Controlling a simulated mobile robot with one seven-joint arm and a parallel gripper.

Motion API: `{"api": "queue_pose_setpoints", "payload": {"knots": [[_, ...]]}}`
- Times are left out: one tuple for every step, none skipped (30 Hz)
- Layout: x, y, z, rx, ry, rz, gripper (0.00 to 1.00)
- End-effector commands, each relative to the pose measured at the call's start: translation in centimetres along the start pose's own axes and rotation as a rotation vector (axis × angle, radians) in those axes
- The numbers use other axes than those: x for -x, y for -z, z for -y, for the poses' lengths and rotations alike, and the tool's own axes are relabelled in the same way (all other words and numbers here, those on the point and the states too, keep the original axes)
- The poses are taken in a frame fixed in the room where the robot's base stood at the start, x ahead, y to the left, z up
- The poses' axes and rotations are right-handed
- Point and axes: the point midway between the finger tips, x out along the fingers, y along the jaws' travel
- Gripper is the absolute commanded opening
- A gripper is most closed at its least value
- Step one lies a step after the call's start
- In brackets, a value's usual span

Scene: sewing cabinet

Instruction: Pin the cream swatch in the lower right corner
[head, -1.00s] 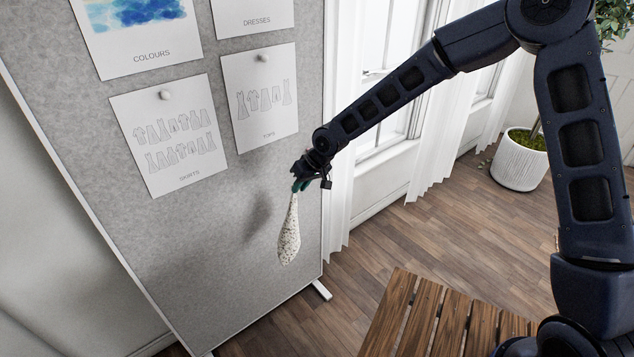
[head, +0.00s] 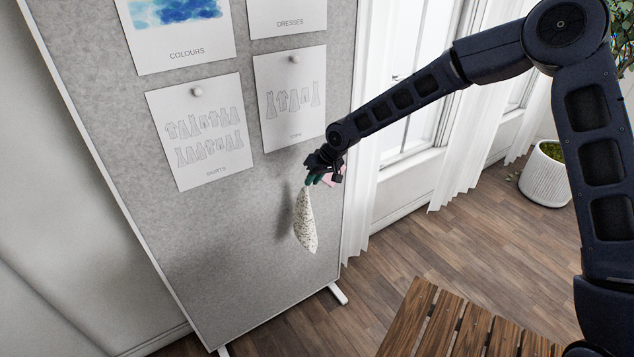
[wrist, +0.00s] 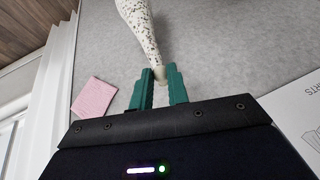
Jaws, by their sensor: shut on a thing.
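The cream speckled swatch (head: 305,222) hangs from my gripper (head: 315,180) in front of the lower right part of the grey pinboard (head: 265,255). In the wrist view my gripper (wrist: 163,84) has its green fingers shut on the swatch's gathered end, and the speckled cloth (wrist: 139,28) spreads away beyond the fingertips. A pale rounded piece shows between the fingers; I cannot tell whether it is a pin. A pink piece (wrist: 95,97) lies flat against the board beside the gripper. It shows partly behind the gripper in the head view (head: 331,177).
Pinned sheets for skirts (head: 201,130) and tops (head: 290,98) are just above and left of my gripper. A white curtain (head: 362,140) hangs beside the board's right edge. A slatted wooden top (head: 455,325) stands in front. The board's lower middle is bare.

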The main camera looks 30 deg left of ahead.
Motion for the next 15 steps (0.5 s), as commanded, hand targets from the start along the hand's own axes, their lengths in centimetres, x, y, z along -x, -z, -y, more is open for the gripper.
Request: {"api": "queue_pose_setpoints", "payload": {"knots": [[-0.2, 0.3, 0.0, 0.0, 0.001, -0.001, 0.0], [-0.2, 0.5, 0.0, 0.0, 0.001, -0.001, 0.0], [-0.3, 0.8, 0.0, 0.0, 0.001, 0.0, 0.0], [-0.4, 0.9, 0.0, 0.0, 0.001, 0.0, 0.0], [-0.5, 1.1, 0.0, 0.0, 0.001, 0.0, 0.0], [-0.5, 1.4, 0.0, -0.001, 0.0, 0.0, 0.0], [-0.6, 1.5, 0.0, -0.001, 0.0, 0.0, 0.0], [-0.7, 1.7, 0.0, -0.001, 0.001, 0.0, 0.0], [-0.8, 1.9, 0.0, -0.001, 0.001, 0.0, 0.0], [-0.9, 2.1, 0.0, -0.001, 0.001, 0.0, 0.0], [-1.0, 2.3, 0.0, -0.001, 0.001, 0.0, 0.0], [-1.1, 2.5, 0.0, -0.001, 0.001, -0.001, 0.0], [-1.1, 2.7, 0.0, 0.0, 0.001, -0.001, 0.0], [-1.2, 2.9, 0.0, 0.0, 0.0, 0.0, 0.0], [-1.3, 3.1, 0.0, 0.0, 0.0, 0.0, 0.0]]}}
